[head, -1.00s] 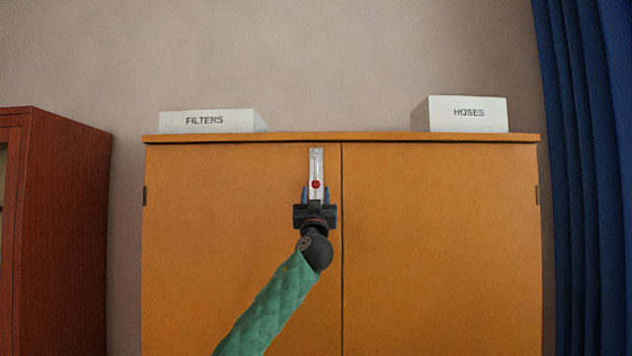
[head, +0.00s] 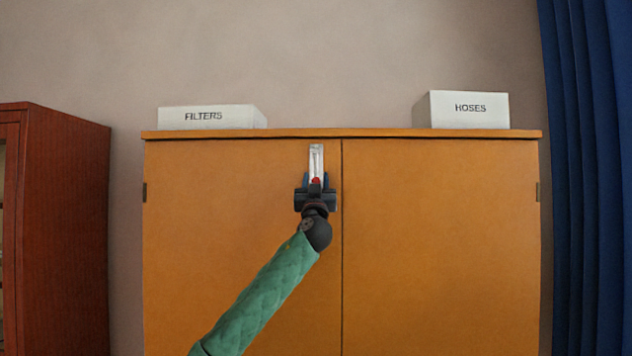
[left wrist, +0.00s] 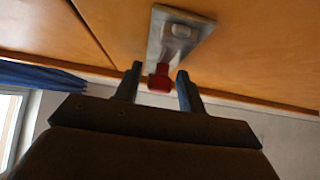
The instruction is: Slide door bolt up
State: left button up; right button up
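The door bolt is a pale metal plate (head: 317,158) mounted upright near the top of the left cabinet door, close to the seam. Its red knob (head: 316,181) shows just above my gripper's body. My left gripper (head: 315,184) is at the lower part of the plate, coming from below. In the left wrist view, its two fingers (left wrist: 158,80) are apart, one on each side of the red knob (left wrist: 160,77), with gaps visible. The plate (left wrist: 180,35) shows there beyond the fingertips. The plate's lower end is hidden by the gripper in the head view. My right gripper is out of view.
The orange wooden cabinet (head: 440,240) has both doors closed. A white FILTERS box (head: 210,117) and a white HOSES box (head: 465,110) stand on top. A dark red cabinet (head: 65,220) is at left, a blue curtain (head: 585,180) at right. The space before the doors is otherwise clear.

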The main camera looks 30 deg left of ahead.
pick_arm(q)
grip_shut()
jog(key=shift+r, duration=1.95)
jog(key=shift+a+r, duration=0.1)
jog(key=shift+r, duration=0.05)
jog(key=shift+o, duration=0.9)
grip_release()
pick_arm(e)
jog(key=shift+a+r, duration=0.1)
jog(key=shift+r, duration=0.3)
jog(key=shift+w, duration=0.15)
pick_arm(q)
jog(key=shift+f, duration=0.2)
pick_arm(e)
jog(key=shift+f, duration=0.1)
